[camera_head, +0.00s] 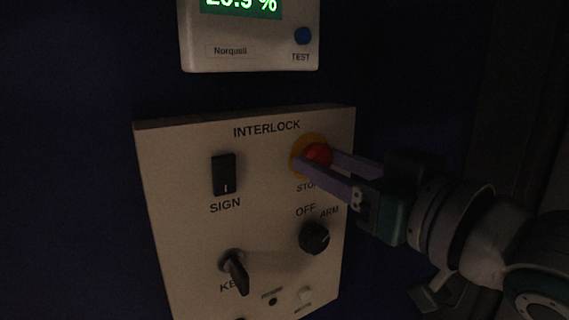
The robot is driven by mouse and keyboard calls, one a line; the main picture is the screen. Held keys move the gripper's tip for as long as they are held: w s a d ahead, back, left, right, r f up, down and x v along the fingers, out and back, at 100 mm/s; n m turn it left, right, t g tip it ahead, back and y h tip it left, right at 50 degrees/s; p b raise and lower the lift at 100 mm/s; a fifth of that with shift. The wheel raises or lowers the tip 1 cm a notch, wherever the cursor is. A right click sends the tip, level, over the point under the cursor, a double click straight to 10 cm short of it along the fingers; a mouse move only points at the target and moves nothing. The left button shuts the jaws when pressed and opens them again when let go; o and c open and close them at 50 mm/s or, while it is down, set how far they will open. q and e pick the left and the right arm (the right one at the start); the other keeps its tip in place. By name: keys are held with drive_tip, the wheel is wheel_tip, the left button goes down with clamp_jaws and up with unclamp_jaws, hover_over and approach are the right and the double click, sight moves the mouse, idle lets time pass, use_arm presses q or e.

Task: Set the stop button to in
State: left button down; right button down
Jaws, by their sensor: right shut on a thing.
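The red stop button (318,154) sits on a yellow round base (297,160) at the upper right of the white INTERLOCK panel (180,215). My right gripper (316,157) comes in from the right, with one purple finger on the near lower side of the button and the other on the far upper side. It is shut on the red button. The fingers partly cover the button and the STOP label. How deep the button sits cannot be told. My left gripper is not in view.
The panel also carries a black SIGN rocker switch (223,174), a black OFF/ARM knob (314,238) below the stop button, and a key (236,270) at lower left. A white Norquell display box (250,52) with a blue TEST button hangs above. The surroundings are dark.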

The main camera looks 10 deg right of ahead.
drive_tip(key=shift+c, duration=1.5)
unclamp_jaws()
drive_tip(key=shift+w, duration=0.1)
drive_tip(key=b+v, duration=0.1)
drive_tip(key=v, duration=0.9)
